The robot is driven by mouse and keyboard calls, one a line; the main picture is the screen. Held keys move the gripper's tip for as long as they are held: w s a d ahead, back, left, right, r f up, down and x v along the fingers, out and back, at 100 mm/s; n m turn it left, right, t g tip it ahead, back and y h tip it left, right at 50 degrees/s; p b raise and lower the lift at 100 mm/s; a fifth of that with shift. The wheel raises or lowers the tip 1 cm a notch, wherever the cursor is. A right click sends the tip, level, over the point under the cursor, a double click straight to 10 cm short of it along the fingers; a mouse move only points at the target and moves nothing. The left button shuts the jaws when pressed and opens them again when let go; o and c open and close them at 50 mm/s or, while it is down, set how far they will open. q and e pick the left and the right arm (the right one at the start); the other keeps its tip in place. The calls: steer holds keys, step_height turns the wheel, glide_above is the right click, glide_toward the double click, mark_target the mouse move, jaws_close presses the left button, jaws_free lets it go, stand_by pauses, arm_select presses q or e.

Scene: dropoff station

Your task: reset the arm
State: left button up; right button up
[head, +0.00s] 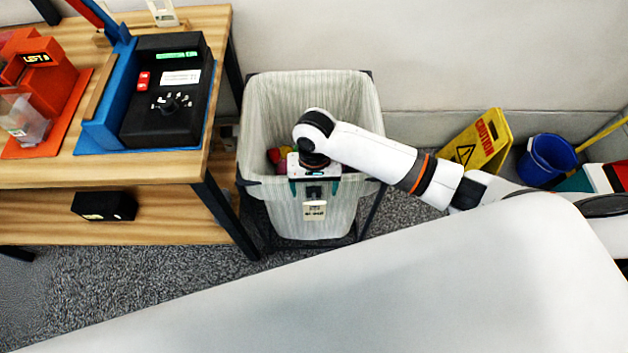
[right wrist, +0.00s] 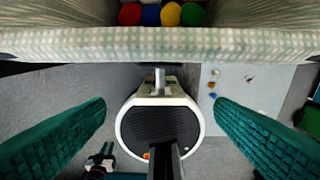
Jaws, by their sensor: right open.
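My right arm (head: 372,156) comes in from the right and reaches across the laundry-style bin (head: 350,97). My right gripper (head: 315,190) points down at the bin's front rim. The bin's pale rim (right wrist: 160,44) runs across the top of that view, beyond the fingertips. My left gripper is in neither view.
Coloured balls (right wrist: 150,15) lie in the bin. A wooden table (head: 170,168) with a black device (head: 165,118) stands left of it. A yellow caution sign (head: 480,145) and a blue bucket (head: 547,158) stand to the right. Grey carpet lies in front of the bin.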

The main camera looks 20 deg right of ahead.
steer(key=shift+s+r, duration=0.1)
steer(key=shift+r, duration=0.8)
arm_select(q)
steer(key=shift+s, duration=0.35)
arm_select(e)
steer(key=shift+s, duration=0.1)
